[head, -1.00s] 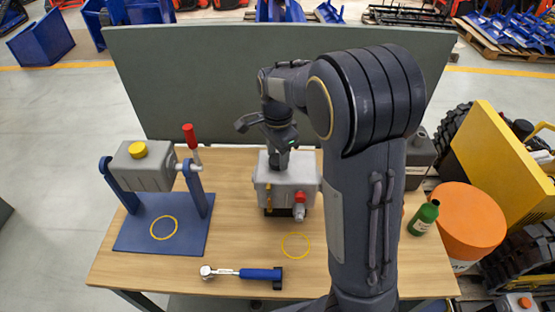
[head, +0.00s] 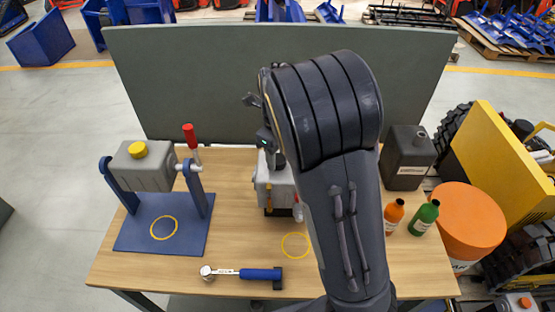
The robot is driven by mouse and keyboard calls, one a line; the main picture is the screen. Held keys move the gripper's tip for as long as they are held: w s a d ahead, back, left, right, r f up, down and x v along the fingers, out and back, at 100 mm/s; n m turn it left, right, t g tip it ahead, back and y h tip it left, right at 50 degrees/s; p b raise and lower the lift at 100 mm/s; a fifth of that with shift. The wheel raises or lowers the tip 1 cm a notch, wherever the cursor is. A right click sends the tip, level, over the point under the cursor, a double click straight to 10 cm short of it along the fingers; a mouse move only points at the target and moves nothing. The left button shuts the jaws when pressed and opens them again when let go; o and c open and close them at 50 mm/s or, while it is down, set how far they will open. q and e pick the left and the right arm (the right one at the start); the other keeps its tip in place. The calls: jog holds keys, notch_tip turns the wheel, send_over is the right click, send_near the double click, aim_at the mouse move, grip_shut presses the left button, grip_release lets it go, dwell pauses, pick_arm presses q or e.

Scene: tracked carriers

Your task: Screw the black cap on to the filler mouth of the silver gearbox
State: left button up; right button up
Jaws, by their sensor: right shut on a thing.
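The silver gearbox (head: 264,190) stands on the wooden table, partly covered by my right arm. My right gripper (head: 277,160) is over the top of the gearbox, pointing down and largely hidden behind my forearm. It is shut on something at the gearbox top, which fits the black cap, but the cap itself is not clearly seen. The filler mouth is hidden, so I cannot tell how the cap sits on it. My left gripper is not in view.
A grey tank with a yellow cap (head: 137,149) hangs in a blue stand (head: 128,235) at left. A ratchet (head: 260,273) lies in front. An orange bottle (head: 393,214), a green bottle (head: 426,214) and a dark canister (head: 404,165) stand at right. A green panel (head: 190,80) closes the back.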

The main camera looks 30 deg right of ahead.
jog(key=m, duration=0.3)
jog(key=shift+m, duration=0.3)
jog(key=shift+m, duration=1.2)
jog(key=m, duration=0.4)
jog(key=shift+m, duration=1.2)
jog(key=shift+c, duration=0.5)
jog(key=o, duration=0.7)
jog(key=shift+w+a, duration=0.1)
jog(key=o, duration=0.4)
jog(key=shift+c, duration=0.2)
jog(key=shift+r, duration=0.1)
